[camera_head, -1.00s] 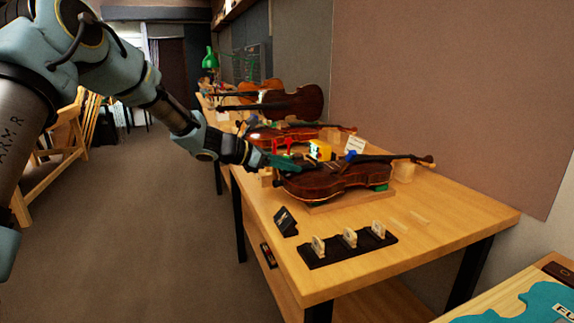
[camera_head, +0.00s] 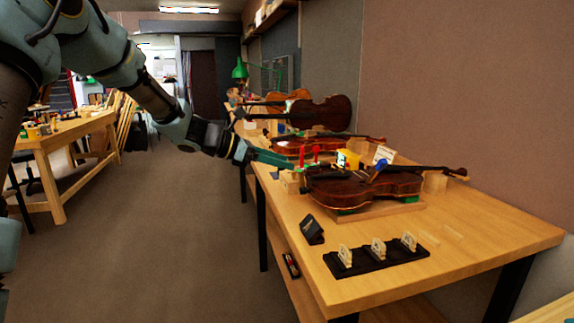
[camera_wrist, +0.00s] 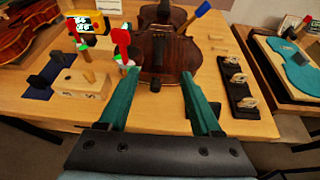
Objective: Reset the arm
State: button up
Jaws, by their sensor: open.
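My gripper (camera_head: 272,158) is open and empty, with two green fingers pointing right toward the workbench (camera_head: 470,230). In the wrist view my gripper (camera_wrist: 160,88) has its fingers spread on either side of the near end of a brown violin (camera_wrist: 178,48), with nothing between the tips. That violin (camera_head: 365,188) lies on a wooden base on the bench in the head view. Its neck points right. The fingers are left of it and look apart from it.
A black rack (camera_head: 375,258) with several small bridges lies at the bench's near edge beside a small black stand (camera_head: 311,229). More violins (camera_head: 320,113) stand farther back. Red-topped clamps (camera_head: 309,154) and a yellow item (camera_head: 347,159) sit near the fingers. The floor (camera_head: 190,240) at left is clear.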

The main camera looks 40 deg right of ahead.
dwell(0.4)
jog(key=a+f+m+t+y+p, duration=0.1)
jog(key=a+f+m+y, duration=0.15)
jog(key=a, duration=0.55)
jog(key=a+f+m+t+y, duration=0.15)
jog(key=a+f, duration=0.25)
jog(key=a, duration=0.4)
jog(key=s+a+m+t+y, duration=0.1)
jog(key=s+a+m+y, duration=0.1)
jog(key=a, duration=0.9)
jog(key=s+a+f+m+t+y+p, duration=0.1)
jog(key=a+m+y, duration=0.2)
jog(key=a, duration=0.8)
jog(key=s+a+f+m+t+y+p, duration=0.1)
jog(key=s+a+m+y, duration=0.1)
jog(key=a+m, duration=0.4)
jog(key=a+y, duration=0.1)
jog(key=a, duration=0.4)
jog(key=shift+s+f+y, duration=0.2)
jog(key=shift+s+y, duration=0.1)
jog(key=shift+a+t, duration=0.1)
jog(key=shift+t, duration=0.15)
